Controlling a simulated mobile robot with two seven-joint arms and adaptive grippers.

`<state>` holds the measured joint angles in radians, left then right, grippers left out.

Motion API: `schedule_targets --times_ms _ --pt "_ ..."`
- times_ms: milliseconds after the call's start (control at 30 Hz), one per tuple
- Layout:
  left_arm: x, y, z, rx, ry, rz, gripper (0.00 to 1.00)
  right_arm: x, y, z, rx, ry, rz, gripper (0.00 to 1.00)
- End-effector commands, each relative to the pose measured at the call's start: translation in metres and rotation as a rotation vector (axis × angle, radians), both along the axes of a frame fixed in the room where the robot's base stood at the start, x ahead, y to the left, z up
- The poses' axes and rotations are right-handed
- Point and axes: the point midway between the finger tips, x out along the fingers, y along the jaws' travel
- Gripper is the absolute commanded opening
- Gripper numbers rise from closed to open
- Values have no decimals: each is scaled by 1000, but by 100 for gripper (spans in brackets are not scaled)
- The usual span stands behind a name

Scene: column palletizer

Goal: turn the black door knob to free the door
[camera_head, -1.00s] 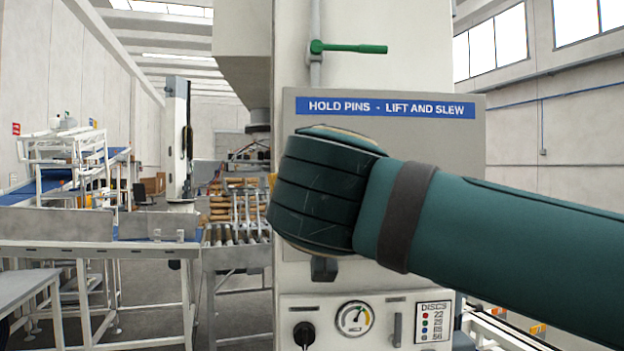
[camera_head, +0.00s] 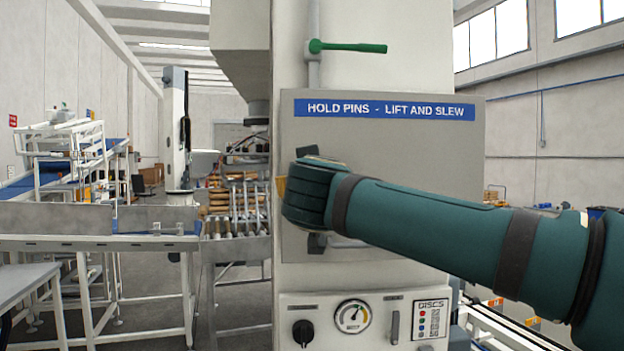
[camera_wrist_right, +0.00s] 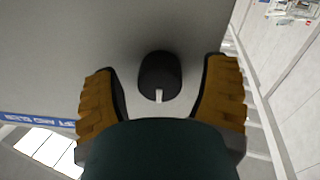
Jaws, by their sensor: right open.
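The black door knob (camera_wrist_right: 159,77) shows in the right wrist view on a grey door face, with a short white mark at its edge. My right gripper (camera_wrist_right: 162,92) is open, with one yellow-padded finger on each side of the knob and a gap on both sides. In the head view, my right wrist hides the knob; a bit of yellow finger shows at the left edge of the wrist. The grey door (camera_head: 430,150) carries a blue label (camera_head: 385,110) reading "HOLD PINS - LIFT AND SLEW" and looks shut. My left gripper is not in view.
Below the door is a panel with another black knob (camera_head: 303,333), a gauge (camera_head: 352,316) and a disc chart (camera_head: 430,319). A green-handled lever (camera_head: 346,47) is above the door. A roller conveyor (camera_head: 236,247) and metal frames stand left.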

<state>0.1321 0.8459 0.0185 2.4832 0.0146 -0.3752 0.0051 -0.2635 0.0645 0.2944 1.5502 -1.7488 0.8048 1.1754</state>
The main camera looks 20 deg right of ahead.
Motion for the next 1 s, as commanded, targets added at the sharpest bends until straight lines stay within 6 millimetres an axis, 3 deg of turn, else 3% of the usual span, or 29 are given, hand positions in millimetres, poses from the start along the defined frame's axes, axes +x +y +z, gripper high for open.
schedule_targets --times_ms 100,133,300,333,733,1000 --pt "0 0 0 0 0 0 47 0 0 0 0 0 0 74" --pt "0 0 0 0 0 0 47 0 0 0 0 0 0 68" --pt "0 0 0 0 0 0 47 0 0 0 0 0 0 8" --pt "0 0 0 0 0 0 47 0 0 0 0 0 0 5" --pt "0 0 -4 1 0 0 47 -1 0 -1 -33 7 0 4" --pt "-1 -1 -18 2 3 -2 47 -1 -1 -2 -188 36 0 4"
